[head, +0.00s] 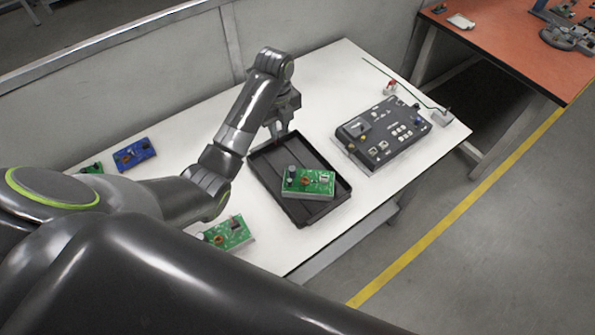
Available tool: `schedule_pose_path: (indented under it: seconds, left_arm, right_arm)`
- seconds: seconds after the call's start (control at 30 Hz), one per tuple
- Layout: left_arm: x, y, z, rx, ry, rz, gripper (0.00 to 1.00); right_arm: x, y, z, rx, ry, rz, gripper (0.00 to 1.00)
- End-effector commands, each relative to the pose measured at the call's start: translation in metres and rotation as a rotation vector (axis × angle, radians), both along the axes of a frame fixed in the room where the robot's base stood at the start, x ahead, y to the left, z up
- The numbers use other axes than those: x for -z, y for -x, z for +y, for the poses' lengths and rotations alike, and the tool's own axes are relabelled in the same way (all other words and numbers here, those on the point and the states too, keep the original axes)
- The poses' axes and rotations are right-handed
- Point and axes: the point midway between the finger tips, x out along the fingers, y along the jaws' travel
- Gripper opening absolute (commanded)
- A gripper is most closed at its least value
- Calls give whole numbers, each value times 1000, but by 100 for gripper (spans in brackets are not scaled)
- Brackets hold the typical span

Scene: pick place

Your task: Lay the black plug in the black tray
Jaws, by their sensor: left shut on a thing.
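The black tray (263,171) lies on the white table. A green circuit board (308,181) rests in its front right part, and the back left part of the tray floor looks bare. My left gripper (280,130) points down over the tray's back edge. It is shut on a small dark thing that I take for the black plug; it is mostly hidden by the fingers and hard to make out. I see no other black plug on the table. My right gripper is out of view.
A dark control box (383,131) stands right of the tray, with a thin green cable behind it. Another green board (229,233) lies in front left of the tray. A blue part (134,154) lies at the far left. The table's back middle is clear.

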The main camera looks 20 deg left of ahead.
Motion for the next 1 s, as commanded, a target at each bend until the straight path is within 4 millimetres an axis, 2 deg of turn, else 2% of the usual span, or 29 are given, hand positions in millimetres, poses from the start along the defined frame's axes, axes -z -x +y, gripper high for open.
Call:
schedule_pose_path:
  seconds: [0.2, 0.6, 0.73, 1.0]
  left_arm:
    - [40, 2, -1, 5, 1, 8, 1]
    - [89, 2, -1, 3, 1, 6, 1]
    - [96, 1, 0, 4, 0, 4, 1]
    - [97, 1, 0, 4, 1, 3, 1]
  right_arm:
    - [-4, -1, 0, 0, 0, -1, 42]
    - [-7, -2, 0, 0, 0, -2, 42]
    - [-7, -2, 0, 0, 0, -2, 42]
    - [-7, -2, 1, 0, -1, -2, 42]
